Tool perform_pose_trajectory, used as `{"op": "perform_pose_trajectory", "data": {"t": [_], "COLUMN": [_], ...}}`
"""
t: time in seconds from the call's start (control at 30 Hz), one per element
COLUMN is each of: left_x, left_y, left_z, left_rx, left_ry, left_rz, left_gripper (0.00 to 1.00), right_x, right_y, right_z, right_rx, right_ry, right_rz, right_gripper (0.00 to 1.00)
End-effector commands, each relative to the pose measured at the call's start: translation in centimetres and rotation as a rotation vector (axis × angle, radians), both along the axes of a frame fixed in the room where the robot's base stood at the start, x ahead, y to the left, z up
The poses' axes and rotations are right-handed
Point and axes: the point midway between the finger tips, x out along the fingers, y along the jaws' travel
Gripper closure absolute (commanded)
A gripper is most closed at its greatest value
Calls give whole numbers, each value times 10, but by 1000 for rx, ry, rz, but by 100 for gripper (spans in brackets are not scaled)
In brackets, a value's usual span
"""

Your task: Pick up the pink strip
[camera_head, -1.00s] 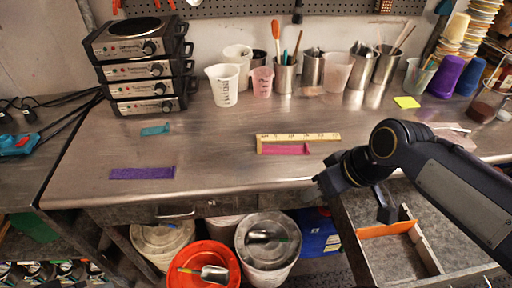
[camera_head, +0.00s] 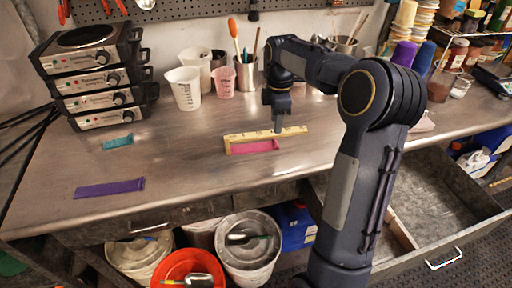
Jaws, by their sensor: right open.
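My right gripper (camera_head: 278,128) points down over the right end of the ruler and strip. It is open and holds nothing; its fingertips are small in the picture, and I cannot tell whether they touch the ruler or the table. The strip is apart from the gripper in the picture, and most of it shows. My left gripper is not in view.
A purple strip (camera_head: 110,188) and a teal strip (camera_head: 118,142) lie to the left on the table (camera_head: 190,160). Measuring cups (camera_head: 184,88) and tool holders stand behind. Stacked hot plates (camera_head: 95,75) are at the back left. An open drawer (camera_head: 440,190) is at the right.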

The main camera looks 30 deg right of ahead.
Motion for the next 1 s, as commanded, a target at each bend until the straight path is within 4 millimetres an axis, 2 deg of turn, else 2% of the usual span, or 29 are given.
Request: {"op": "perform_pose_trajectory", "data": {"t": [0.17, 0.7, 1.0], "left_x": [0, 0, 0], "left_y": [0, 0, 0], "left_z": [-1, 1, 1], "left_rx": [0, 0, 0], "left_ry": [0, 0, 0], "left_rz": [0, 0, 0], "left_gripper": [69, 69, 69], "right_x": [8, 8, 8], "right_y": [-7, -1, -1], "right_z": [-14, -80, -84], "right_rx": [-11, -10, -10], "right_ry": [22, 20, 17], "right_rz": [48, 47, 46], "right_gripper": [58, 58, 60]}}
